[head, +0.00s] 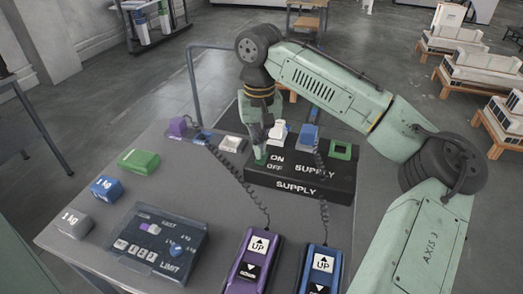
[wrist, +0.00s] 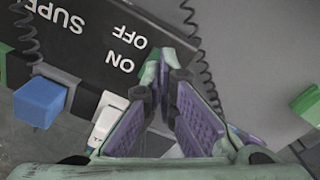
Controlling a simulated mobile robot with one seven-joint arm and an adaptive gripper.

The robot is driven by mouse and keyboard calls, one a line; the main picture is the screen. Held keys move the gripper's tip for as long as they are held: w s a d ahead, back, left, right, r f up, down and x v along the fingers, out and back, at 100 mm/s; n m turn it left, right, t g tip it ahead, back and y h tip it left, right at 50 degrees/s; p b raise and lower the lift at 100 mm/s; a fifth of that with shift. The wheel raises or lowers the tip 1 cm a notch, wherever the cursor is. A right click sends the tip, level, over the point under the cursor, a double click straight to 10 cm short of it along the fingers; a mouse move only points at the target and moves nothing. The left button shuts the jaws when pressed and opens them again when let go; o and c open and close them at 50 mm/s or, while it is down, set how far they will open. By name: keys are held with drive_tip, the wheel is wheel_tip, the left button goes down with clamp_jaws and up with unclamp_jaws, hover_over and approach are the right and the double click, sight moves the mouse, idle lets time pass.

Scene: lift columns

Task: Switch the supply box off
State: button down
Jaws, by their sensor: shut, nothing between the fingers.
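The black supply box (head: 335,183) stands on the table in the head view, with ON, OFF and SUPPLY lettered in white. It also fills the upper left of the wrist view (wrist: 95,38), where the lettering is upside down. My gripper (head: 262,154) points down at the left end of the box, beside the ON and OFF words. In the wrist view my gripper (wrist: 163,58) is shut and empty, its tips close to the OFF word. A small green part shows at the tips, partly hidden by the fingers. I cannot tell the switch's position or whether the tips touch it.
Coiled cords run to a purple pendant (head: 247,265) and a blue pendant (head: 321,265) in front. A limit panel (head: 157,240) lies at front left, near grey, blue and green weights. A white block (head: 277,132) and blue block (head: 309,134) stand behind the box.

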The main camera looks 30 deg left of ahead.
drive_tip(key=shift+r+p, duration=1.5)
drive_tip(key=shift+r, duration=0.9)
drive_tip(key=shift+f, duration=0.1)
